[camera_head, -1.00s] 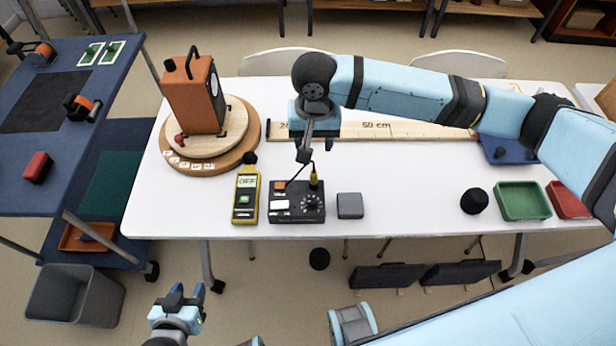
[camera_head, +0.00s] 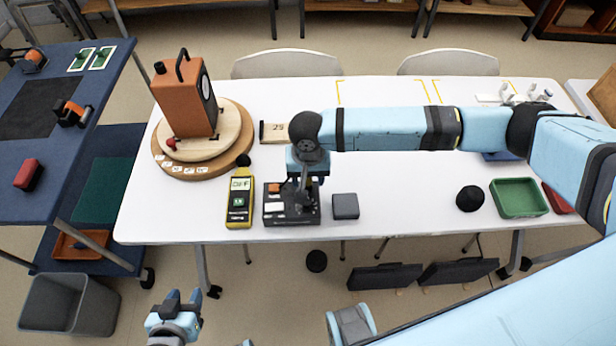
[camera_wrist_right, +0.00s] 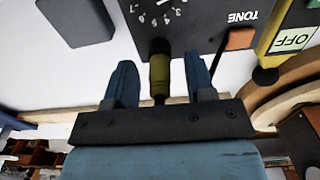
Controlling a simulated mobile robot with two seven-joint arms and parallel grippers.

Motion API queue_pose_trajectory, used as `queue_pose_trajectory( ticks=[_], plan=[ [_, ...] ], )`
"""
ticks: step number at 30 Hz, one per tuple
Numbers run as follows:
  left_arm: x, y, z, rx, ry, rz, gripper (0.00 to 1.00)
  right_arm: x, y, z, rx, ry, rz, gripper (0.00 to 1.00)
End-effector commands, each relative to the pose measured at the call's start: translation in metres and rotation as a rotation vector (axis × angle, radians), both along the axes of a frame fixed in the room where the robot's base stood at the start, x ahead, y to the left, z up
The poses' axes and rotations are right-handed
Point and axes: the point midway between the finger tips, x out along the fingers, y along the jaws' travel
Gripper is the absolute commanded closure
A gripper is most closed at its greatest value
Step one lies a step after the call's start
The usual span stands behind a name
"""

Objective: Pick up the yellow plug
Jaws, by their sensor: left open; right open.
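The yellow plug (camera_wrist_right: 160,75) shows in the right wrist view, standing at the edge of the black tone box (camera_wrist_right: 205,22). My right gripper (camera_wrist_right: 160,62) is open, with one blue finger on each side of the plug and a visible gap to each. In the head view my right gripper (camera_head: 301,192) is low over the right part of the tone box (camera_head: 274,216) and hides the plug. My left gripper (camera_head: 184,298) is open and empty, in front of the table at the lower left.
A yellow meter (camera_head: 240,205) stands close left of the box, and a grey block (camera_head: 345,206) close right. An orange speaker (camera_head: 186,98) is on a round wooden turntable (camera_head: 228,160). A black ball-like object (camera_head: 470,198) and green tray (camera_head: 518,198) are further right.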

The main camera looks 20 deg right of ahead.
Motion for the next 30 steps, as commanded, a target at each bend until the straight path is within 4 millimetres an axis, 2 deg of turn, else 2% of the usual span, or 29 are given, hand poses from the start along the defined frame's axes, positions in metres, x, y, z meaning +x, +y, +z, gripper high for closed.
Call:
queue_pose_trajectory(
  ticks=[6,12,13,23,26,30],
  plan=[
    [0.001,0.000,0.001,0.000,-0.001,0.000,0.57,0.000,0.000,-0.001,0.000,0.000,0.000,0.50],
    [0.001,0.000,0.001,-0.001,-0.002,0.000,0.57,0.000,0.000,-0.001,-0.001,0.000,0.000,0.96],
    [0.001,0.000,0.001,-0.001,-0.003,0.000,0.57,0.000,0.000,-0.001,-0.001,0.000,0.000,1.00],
    [0.001,0.000,0.001,-0.001,-0.003,0.000,0.57,0.000,0.000,0.001,0.000,-0.001,0.000,1.00],
    [0.001,0.000,0.002,-0.001,-0.003,0.000,0.57,0.000,0.000,0.007,0.000,-0.001,0.000,1.00],
    [0.001,0.000,0.003,0.000,-0.004,0.000,0.57,0.001,0.000,0.024,0.000,-0.002,-0.001,1.00]
  ],
)
